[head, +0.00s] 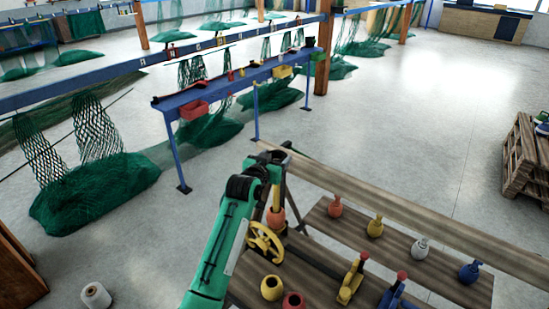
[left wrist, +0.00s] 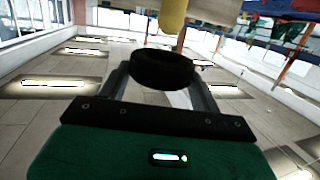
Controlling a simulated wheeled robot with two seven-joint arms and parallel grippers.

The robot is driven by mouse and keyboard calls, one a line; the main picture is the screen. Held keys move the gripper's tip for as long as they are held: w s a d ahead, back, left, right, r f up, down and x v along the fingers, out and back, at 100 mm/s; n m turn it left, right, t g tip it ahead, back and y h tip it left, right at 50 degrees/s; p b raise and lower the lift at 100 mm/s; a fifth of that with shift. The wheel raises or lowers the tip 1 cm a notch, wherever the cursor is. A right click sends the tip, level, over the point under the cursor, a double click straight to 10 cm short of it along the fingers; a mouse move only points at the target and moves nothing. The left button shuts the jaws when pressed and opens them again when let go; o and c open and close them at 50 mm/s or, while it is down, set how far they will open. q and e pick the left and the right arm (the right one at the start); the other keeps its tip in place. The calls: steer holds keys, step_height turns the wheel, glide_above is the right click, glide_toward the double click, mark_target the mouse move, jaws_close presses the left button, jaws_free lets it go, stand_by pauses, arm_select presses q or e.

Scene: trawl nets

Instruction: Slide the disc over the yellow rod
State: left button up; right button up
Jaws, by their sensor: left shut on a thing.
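My left gripper (head: 277,157) is raised above the wooden bench at the centre of the head view. In the left wrist view it (left wrist: 162,82) is shut on a thick black disc (left wrist: 160,70), which sits between the two fingers. The yellow rod (left wrist: 173,14) shows at the top edge of that view, its end close to the disc with a small gap in the picture. In the head view a yellowish upright rod (head: 277,196) stands just below the gripper. The arm hides part of this area. My right gripper is not in view.
The wooden bench (head: 325,262) carries red, yellow, grey and blue vases, a yellow handwheel (head: 265,243), and yellow (head: 350,284) and blue levers with red knobs. A blue shelf (head: 235,82) and green nets (head: 95,190) stand beyond. Open floor lies at the right.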

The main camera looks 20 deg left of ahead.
arm_select(q)
steer(key=shift+f+b, duration=1.05)
steer(key=shift+f, duration=1)
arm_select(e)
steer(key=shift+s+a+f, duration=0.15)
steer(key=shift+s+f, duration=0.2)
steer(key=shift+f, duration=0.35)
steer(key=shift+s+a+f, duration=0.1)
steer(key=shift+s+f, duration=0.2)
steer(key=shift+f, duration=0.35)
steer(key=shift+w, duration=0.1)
arm_select(q)
steer(key=o, duration=1.1)
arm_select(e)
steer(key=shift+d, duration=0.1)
arm_select(q)
steer(key=shift+s, duration=0.1)
